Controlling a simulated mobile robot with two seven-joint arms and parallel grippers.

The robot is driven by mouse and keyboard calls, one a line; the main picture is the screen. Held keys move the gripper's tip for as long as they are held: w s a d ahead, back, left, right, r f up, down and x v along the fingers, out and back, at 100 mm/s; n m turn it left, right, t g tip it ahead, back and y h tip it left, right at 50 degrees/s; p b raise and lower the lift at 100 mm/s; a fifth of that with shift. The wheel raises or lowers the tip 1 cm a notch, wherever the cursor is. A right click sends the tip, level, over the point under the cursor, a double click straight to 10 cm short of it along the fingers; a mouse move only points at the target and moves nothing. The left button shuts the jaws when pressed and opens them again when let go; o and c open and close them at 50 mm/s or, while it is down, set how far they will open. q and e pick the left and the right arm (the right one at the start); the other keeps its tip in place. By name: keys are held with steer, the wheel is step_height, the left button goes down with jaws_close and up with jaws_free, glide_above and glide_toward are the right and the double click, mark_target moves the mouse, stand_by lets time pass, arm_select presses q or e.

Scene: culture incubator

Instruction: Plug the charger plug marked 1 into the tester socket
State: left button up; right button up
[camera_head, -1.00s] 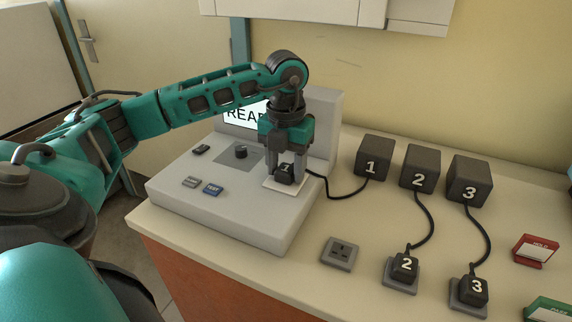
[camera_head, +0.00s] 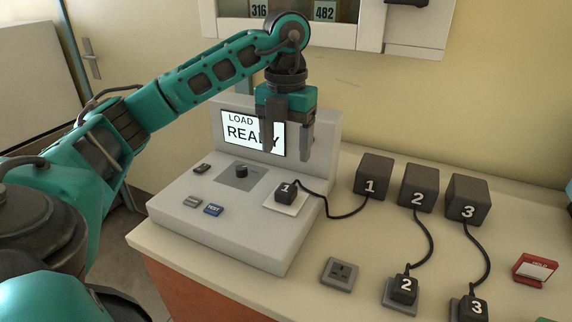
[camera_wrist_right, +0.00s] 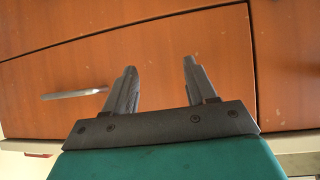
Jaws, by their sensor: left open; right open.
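The charger plug marked 1 (camera_head: 286,192) sits upright on the white socket plate (camera_head: 291,208) of the tester (camera_head: 230,233). Its cable runs right to the charger block marked 1 (camera_head: 373,176). The socket's holes are hidden under the plug. The tester screen (camera_head: 252,133) shows "LOAD" and "READY", partly covered by my gripper. My left gripper (camera_head: 287,154) is open and empty, above the plug and apart from it. My right gripper (camera_wrist_right: 162,88) shows in the right wrist view, open and empty, in front of orange-brown cabinet fronts.
Plugs 2 (camera_head: 404,288) and 3 (camera_head: 474,307) stand in wall-type sockets at the front right, cabled to block 2 (camera_head: 418,187) and block 3 (camera_head: 467,202). An empty socket (camera_head: 340,273) lies left of plug 2. A red card holder (camera_head: 535,269) stands at the right.

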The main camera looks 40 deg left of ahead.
arm_select(q)
steer(key=shift+r+p, duration=0.5)
steer(key=shift+r, duration=0.95)
